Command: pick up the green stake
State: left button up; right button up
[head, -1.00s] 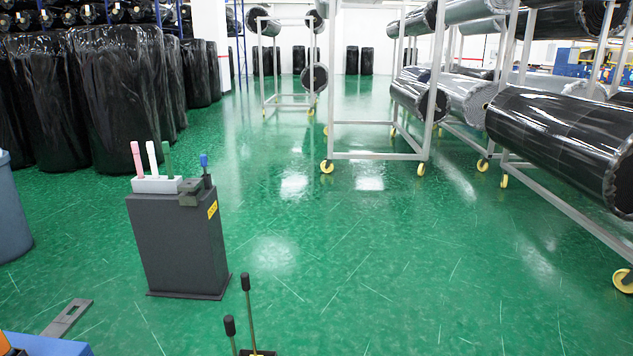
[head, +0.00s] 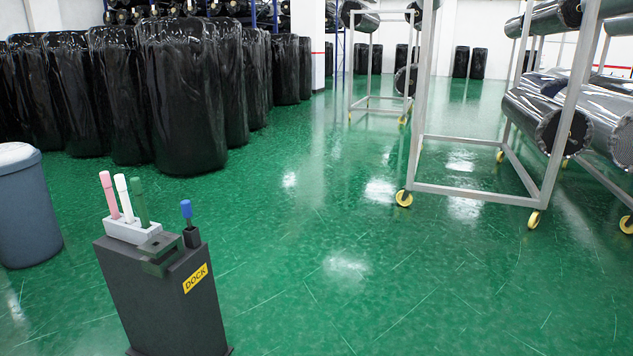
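The green stake (head: 140,201) stands upright with a slight tilt in a white holder (head: 133,231), at the holder's right end. A white stake (head: 124,199) and a pink stake (head: 109,194) stand to its left in the same holder. The holder sits on top of a dark grey pedestal (head: 160,305) with a yellow DOCK label (head: 195,278). A blue-topped piece (head: 187,211) stands at the pedestal's right edge, beside a grey-green block (head: 161,255). Neither of my grippers shows in the head view.
A grey-blue bin (head: 28,215) stands to the left of the pedestal. Black wrapped rolls (head: 185,95) stand upright behind it. Wheeled metal racks (head: 480,190) with lying rolls (head: 540,120) are at the right. The green floor right of the pedestal is clear.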

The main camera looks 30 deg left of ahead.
aim_at(136, 182)
jog(key=u, duration=0.85)
jog(key=i, duration=2.35)
jog(key=u, duration=1.2)
